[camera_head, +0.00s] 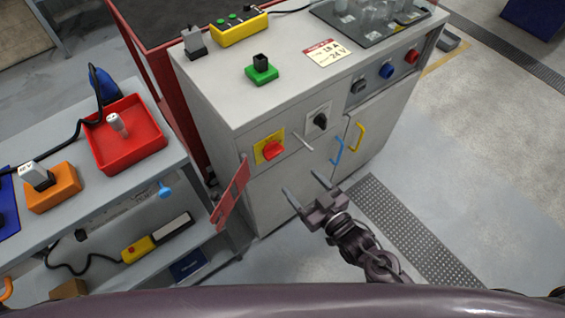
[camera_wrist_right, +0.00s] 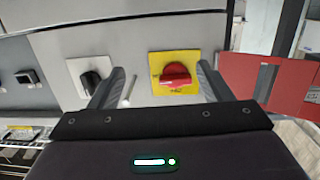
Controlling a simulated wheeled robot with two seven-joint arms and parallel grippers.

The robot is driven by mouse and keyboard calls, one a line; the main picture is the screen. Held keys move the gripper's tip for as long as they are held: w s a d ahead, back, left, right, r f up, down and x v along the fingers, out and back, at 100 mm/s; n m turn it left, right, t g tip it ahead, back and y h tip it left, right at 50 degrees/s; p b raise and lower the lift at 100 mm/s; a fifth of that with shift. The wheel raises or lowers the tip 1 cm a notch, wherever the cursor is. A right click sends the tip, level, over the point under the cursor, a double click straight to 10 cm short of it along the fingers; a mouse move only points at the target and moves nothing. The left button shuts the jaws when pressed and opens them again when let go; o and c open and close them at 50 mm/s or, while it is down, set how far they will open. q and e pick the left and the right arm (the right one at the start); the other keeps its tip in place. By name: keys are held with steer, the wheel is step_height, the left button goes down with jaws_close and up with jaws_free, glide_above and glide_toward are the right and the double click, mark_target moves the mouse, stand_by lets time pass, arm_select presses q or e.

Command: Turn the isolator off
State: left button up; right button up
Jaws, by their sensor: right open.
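The isolator is a red rotary knob (camera_head: 272,150) on a yellow plate (camera_head: 260,157), on the front face of the grey cabinet. In the right wrist view the red knob (camera_wrist_right: 176,75) sits on its yellow plate (camera_wrist_right: 158,62) between my fingertips in the picture. My right gripper (camera_head: 306,184) is open and empty, in front of the cabinet, below and right of the isolator in the head view, apart from it. It also shows in the right wrist view (camera_wrist_right: 160,78). My left gripper is not in view.
A black rotary switch (camera_head: 320,121) on a white plate is right of the isolator, with a thin light rod (camera_head: 302,141) between them. Blue (camera_head: 338,151) and yellow (camera_head: 357,136) handles stick out nearby. A red panel (camera_head: 232,193) juts out at the cabinet's left edge.

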steer(key=y, duration=0.1)
glide_toward(277, 155)
steer(key=x, duration=0.2)
steer(key=shift+t, duration=0.3)
steer(key=x, duration=0.7)
steer(key=shift+a+f, duration=0.1)
steer(key=shift+f, duration=0.2)
steer(key=shift+c, duration=0.3)
steer(key=c, duration=0.9)
